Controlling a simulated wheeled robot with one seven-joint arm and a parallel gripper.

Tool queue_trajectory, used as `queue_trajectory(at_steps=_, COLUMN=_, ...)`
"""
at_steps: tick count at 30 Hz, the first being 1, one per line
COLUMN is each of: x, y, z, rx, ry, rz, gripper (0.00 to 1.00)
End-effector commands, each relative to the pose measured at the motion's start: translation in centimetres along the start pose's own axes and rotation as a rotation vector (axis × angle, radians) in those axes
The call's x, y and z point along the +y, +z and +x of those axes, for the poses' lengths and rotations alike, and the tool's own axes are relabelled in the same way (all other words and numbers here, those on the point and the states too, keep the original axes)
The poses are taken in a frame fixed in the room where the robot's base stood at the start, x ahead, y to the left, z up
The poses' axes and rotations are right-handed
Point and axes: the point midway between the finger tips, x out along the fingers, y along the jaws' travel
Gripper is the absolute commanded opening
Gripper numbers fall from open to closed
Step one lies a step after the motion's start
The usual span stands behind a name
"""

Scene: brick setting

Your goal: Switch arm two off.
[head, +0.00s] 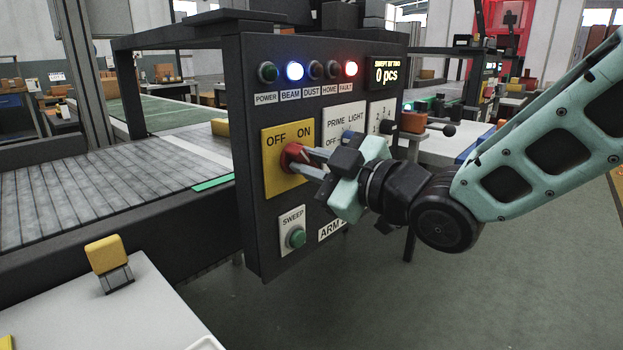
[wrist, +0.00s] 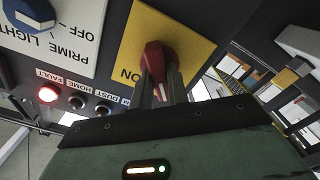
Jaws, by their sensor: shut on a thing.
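The control panel (head: 322,80) of the machine stands upright in the middle of the head view. Its lower label (head: 331,229) reads "ARM", with the rest partly hidden. A red rotary knob (head: 295,158) sits on a yellow plate (head: 283,185) marked OFF and ON. My gripper (head: 304,160) comes from the right and its fingers are shut on the red knob. In the wrist view the red knob (wrist: 158,57) is between the two fingers (wrist: 161,82). I cannot tell clearly which label the knob points to.
The blue BEAM lamp (head: 294,71) and red FAULT lamp (head: 351,69) are lit. A PRIME LIGHT switch (wrist: 32,14) sits beside the yellow plate. A green SWEEP button (head: 297,237) is below it. A display (head: 386,73) reads 0 pcs. A pale table (head: 150,310) stands front left.

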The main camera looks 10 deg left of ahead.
Motion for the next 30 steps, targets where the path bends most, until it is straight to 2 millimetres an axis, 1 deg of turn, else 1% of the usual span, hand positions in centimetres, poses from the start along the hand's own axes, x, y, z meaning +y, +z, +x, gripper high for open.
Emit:
queue_trajectory(at_steps=1, x=-0.21, y=0.26, z=-0.03, rx=0.0, ry=0.0, rz=-0.023, gripper=0.0)
queue_trajectory(at_steps=9, x=-0.16, y=0.14, z=-0.03, rx=-0.001, ry=-0.002, rz=-0.103, gripper=0.0)
queue_trajectory(at_steps=24, x=-0.12, y=0.07, z=-0.03, rx=-0.002, ry=-0.003, rz=-0.119, gripper=0.0)
queue_trajectory(at_steps=25, x=-0.12, y=0.07, z=-0.03, rx=-0.002, ry=-0.003, rz=-0.119, gripper=0.22)
queue_trajectory(at_steps=27, x=-0.11, y=0.06, z=-0.03, rx=-0.002, ry=-0.003, rz=-0.119, gripper=0.38)
queue_trajectory(at_steps=30, x=-0.09, y=0.05, z=-0.02, rx=-0.001, ry=-0.002, rz=-0.118, gripper=0.38)
